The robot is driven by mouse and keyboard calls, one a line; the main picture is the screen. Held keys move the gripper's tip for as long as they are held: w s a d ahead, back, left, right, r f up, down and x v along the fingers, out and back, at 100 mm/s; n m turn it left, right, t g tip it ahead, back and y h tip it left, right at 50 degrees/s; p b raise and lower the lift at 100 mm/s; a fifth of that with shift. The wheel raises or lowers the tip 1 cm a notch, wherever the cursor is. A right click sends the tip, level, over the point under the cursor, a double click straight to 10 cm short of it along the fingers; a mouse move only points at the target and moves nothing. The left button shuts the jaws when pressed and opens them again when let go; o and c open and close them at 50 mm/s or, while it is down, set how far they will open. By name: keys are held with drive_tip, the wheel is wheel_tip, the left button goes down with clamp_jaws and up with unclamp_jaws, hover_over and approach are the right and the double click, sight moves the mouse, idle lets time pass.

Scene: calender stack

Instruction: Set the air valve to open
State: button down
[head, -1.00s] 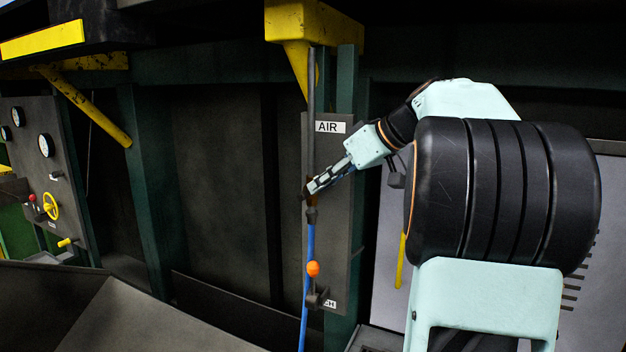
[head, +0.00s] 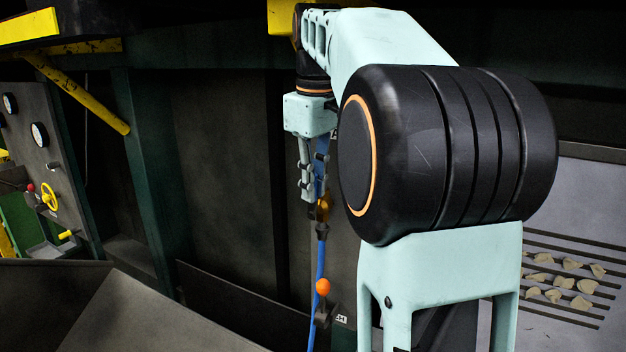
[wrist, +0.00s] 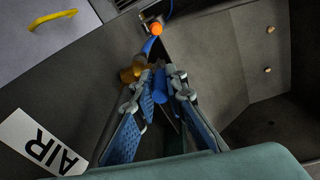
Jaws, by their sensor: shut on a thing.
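The air valve has a brass-coloured body (wrist: 134,72), which also shows in the head view (head: 323,207) on the line above the blue hose (head: 320,258). A blue handle (wrist: 160,88) stands beside the brass body in the wrist view. My gripper (wrist: 163,82) is shut on this blue handle, its blue-padded fingers on either side. In the head view my gripper (head: 312,192) points down at the valve from above. The white AIR label (wrist: 42,145) is on the grey panel in the wrist view. My fingers partly hide the handle, so its exact angle is hard to tell.
An orange ball knob (head: 323,286) on a lower lever is close below the valve; it also shows in the wrist view (wrist: 155,29). A yellow handle (wrist: 52,20) is beyond the panel. A gauge panel (head: 40,170) with a yellow handwheel (head: 49,196) is at far left.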

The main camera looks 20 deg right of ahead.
drive_tip(key=shift+w+a+g+h, duration=0.2)
drive_tip(key=shift+w+g+h, duration=0.1)
drive_tip(key=shift+g, duration=0.1)
idle(0.3)
drive_tip(key=c, duration=2)
unclamp_jaws()
drive_tip(key=shift+o, duration=0.2)
